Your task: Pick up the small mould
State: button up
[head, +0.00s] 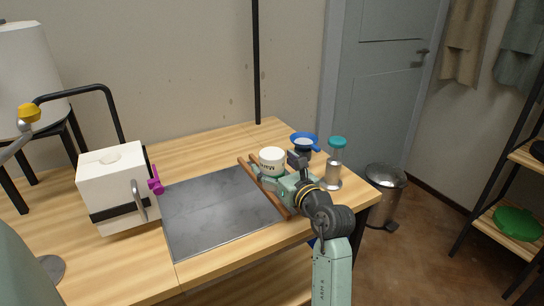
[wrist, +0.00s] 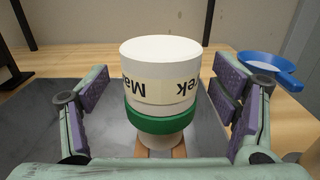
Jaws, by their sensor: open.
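The small mould (head: 271,158) is a white cylinder with a partly hidden name label, standing upright near the right end of the table. In the wrist view the small mould (wrist: 160,65) shows a green band around its lower part and a narrower foot below. Gaps show between both fingers and the mould. Brown wooden rods (head: 276,203) run beneath or close by its foot; the exact contact is hidden.
A large white block mould (head: 113,188) with a black strap and purple clamp (head: 156,181) stands left. A dark slab (head: 215,215) lies between. A blue sieve (head: 304,139) and a teal-topped jar (head: 335,165) stand close on the right. The table's right edge is near.

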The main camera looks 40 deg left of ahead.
jog(key=shift+x, duration=0.9)
jog(key=shift+r, duration=0.1)
jog(key=c, duration=1.5)
